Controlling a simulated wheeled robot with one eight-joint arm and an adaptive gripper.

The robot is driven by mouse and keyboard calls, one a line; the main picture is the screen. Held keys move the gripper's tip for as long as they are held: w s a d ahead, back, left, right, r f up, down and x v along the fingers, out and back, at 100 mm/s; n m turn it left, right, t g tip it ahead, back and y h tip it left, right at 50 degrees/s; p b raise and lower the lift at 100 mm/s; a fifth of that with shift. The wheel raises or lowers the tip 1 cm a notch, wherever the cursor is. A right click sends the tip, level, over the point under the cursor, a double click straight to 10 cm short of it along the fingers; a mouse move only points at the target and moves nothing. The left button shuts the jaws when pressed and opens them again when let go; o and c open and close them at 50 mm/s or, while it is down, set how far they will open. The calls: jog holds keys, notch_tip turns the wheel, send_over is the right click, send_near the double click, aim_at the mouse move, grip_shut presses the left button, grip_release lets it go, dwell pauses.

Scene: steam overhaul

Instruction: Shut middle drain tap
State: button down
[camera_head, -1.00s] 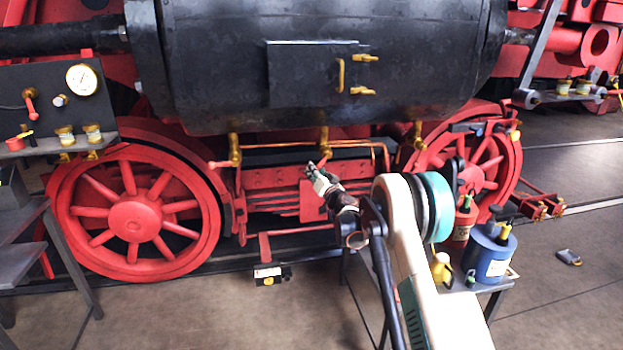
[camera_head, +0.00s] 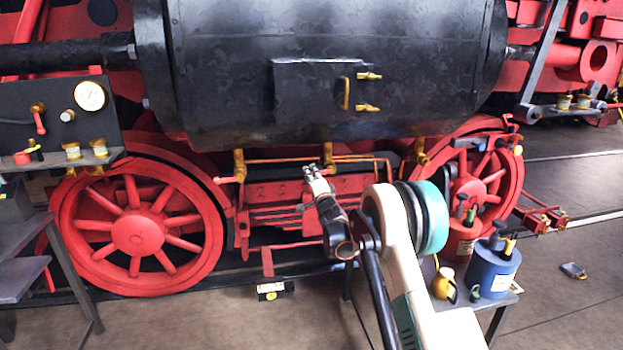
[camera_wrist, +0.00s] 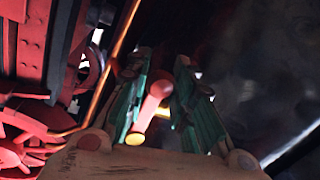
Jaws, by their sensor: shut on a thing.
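The middle drain tap (camera_head: 327,153) is a brass fitting under the black cylinder (camera_head: 320,70), between two similar taps. My gripper (camera_head: 312,168) is just below and in front of it. In the wrist view, a red lever (camera_wrist: 153,108) with a brass-coloured end lies between the two teal-sided fingers of my gripper (camera_wrist: 158,68). My gripper is shut on this lever. In the head view the gripper hides the lever, so its exact angle there cannot be told.
The left tap (camera_head: 239,165) has its red lever pointing left; the right tap (camera_head: 421,152) is nearer the right wheel (camera_head: 475,180). A copper pipe (camera_head: 285,160) runs behind the taps. A blue can (camera_head: 492,268) and a red can (camera_head: 462,238) stand close to my arm.

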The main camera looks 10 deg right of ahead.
jog(key=shift+r+m, duration=0.25)
jog(key=shift+m, duration=0.25)
jog(key=c, duration=1.3)
grip_release()
jog(key=shift+c, duration=0.2)
jog(key=shift+s, duration=0.1)
jog(key=s+f, duration=0.2)
jog(key=s, duration=0.9)
jog(key=shift+s+d, duration=0.3)
jog(key=shift+d, duration=0.05)
jog(key=shift+f, duration=0.1)
